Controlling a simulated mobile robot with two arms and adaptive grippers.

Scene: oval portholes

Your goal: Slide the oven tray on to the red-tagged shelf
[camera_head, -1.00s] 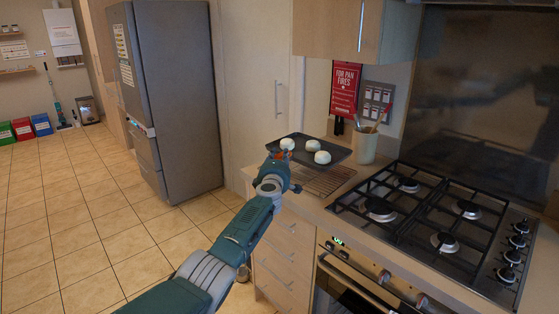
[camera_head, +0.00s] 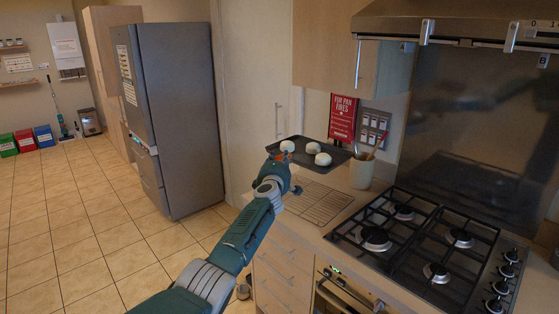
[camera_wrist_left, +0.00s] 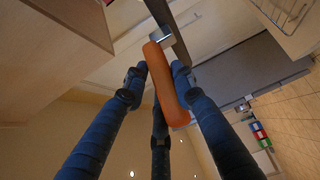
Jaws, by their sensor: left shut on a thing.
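The dark oven tray (camera_head: 302,157) carries three white round buns (camera_head: 322,159) and looks level, above the far end of the counter by the wall. My left gripper (camera_head: 282,158) is at the tray's near left edge. In the left wrist view its fingers (camera_wrist_left: 160,85) are shut around an orange handle (camera_wrist_left: 166,85), joined by a metal piece to the dark tray edge (camera_wrist_left: 165,18). The oven (camera_head: 345,292) shows only in part, low under the hob. No red-tagged shelf shows. My right gripper is out of view.
A wire rack (camera_head: 320,203) lies on the counter. The black gas hob (camera_head: 430,245) is to its right, under a range hood (camera_head: 460,22). A utensil pot (camera_head: 361,173) stands close to the tray's right. A grey fridge (camera_head: 178,115) stands at the left; the floor between is clear.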

